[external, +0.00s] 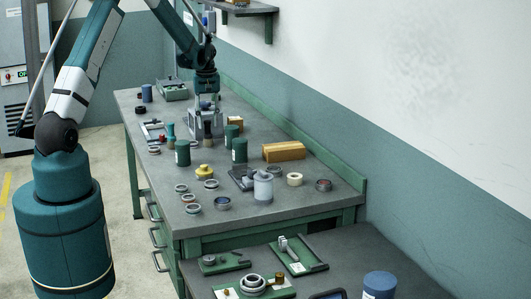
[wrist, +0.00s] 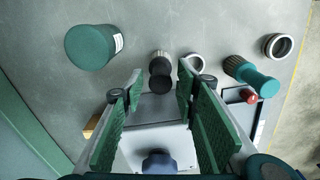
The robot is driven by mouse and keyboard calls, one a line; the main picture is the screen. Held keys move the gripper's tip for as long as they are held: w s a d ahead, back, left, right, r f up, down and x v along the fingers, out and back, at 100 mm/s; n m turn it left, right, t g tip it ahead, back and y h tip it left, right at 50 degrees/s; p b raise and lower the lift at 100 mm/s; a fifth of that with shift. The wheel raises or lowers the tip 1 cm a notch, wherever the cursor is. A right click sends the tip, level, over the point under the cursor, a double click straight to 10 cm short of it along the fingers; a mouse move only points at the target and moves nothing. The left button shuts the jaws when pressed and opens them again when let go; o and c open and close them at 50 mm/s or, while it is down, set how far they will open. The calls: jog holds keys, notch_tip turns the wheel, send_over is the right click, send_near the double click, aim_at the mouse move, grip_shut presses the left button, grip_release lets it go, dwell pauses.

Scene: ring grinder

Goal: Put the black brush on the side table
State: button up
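The black brush (wrist: 160,72) shows in the wrist view, with a dark rounded handle and a pale end. It stands just beyond the fingertips, in line with the gap between them. In the external view it is a small dark shape (external: 208,142) under my gripper, partly hidden. My gripper (external: 206,131) is over the workbench, pointing down. In the wrist view my gripper (wrist: 160,88) is open, its green pads apart with nothing held between them. The side table (external: 347,259) is the lower grey surface at the front right of the external view.
A teal brush (external: 170,131) and green cylinders (external: 183,153) stand close to my gripper.

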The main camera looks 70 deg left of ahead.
notch_tip(320, 180, up, 10)
jog(key=shift+f+b, duration=0.15)
jog(key=shift+b, duration=0.15)
dwell(0.8)
jog(key=shift+d, duration=0.1)
jog(key=s+d+r+m+t, duration=0.1)
jog(key=d+r+m, duration=0.1)
jog(key=d+r, duration=0.65)
jog(key=d+r+m+t+y, duration=0.1)
jog(key=d+r+m, duration=0.25)
jog(key=d, duration=0.95)
jog(key=s+d+r+m+t, duration=0.1)
jog(key=d+r+m, duration=0.1)
jog(key=d+r, duration=0.65)
jog(key=s+d+m+t, duration=0.15)
jog(key=s+d, duration=0.25)
jog(key=d, duration=0.6)
jog(key=s+d+m, duration=0.2)
jog(key=s+d, duration=0.3)
jog(key=d, duration=0.4)
jog(key=s+d+f+m+t, duration=0.1)
jog(key=s+d+m, duration=0.1)
jog(key=s+d, duration=0.3)
jog(key=s+d+f+m+t+h, duration=0.1)
jog(key=s+d+m, duration=0.1)
jog(key=s+d, duration=0.4)
jog(key=shift+d+f+m+t, duration=0.3)
jog(key=shift+d+m+t, duration=0.05)
jog(key=shift+d+m, duration=0.05)
